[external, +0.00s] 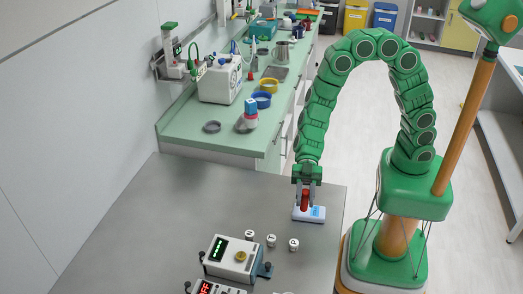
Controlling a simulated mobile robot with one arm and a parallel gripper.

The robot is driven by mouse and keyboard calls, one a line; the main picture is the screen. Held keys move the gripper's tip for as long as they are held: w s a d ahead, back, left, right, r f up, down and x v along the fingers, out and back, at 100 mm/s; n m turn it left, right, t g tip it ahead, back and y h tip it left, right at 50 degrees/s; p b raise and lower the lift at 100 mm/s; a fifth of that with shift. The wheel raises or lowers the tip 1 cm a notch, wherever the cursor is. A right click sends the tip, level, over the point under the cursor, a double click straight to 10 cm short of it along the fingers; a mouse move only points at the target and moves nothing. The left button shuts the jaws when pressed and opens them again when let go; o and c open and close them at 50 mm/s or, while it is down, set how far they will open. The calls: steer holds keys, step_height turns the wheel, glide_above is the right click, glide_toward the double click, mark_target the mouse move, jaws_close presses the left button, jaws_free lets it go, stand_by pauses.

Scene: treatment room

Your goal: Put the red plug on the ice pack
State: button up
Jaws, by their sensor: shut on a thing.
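The red plug (304,200) is held upright between the fingers of my gripper (305,190), which is shut on it. The ice pack (316,213) is a small white and blue block lying on the grey table near its right edge. The plug is over or on the left part of the ice pack in the picture. I cannot tell whether the plug's lower end touches it. The gripper hides part of the plug's top.
Several small white cylinders (271,240) stand on the grey table (190,215) in front of the ice pack. A white device with a green display (232,258) is further forward. The table's left and middle are clear. A green counter (185,125) with equipment stands behind.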

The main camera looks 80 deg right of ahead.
steer(key=s+d, duration=0.1)
steer(key=d, duration=0.7)
glide_above(309, 214)
steer(key=shift+n+g, duration=0.3)
steer(key=shift+g, duration=0.1)
steer(key=shift+f, duration=4.3)
steer(key=o, duration=1)
steer(key=shift+f, duration=0.1)
steer(key=v, duration=1.2)
steer(key=shift+s, duration=0.1)
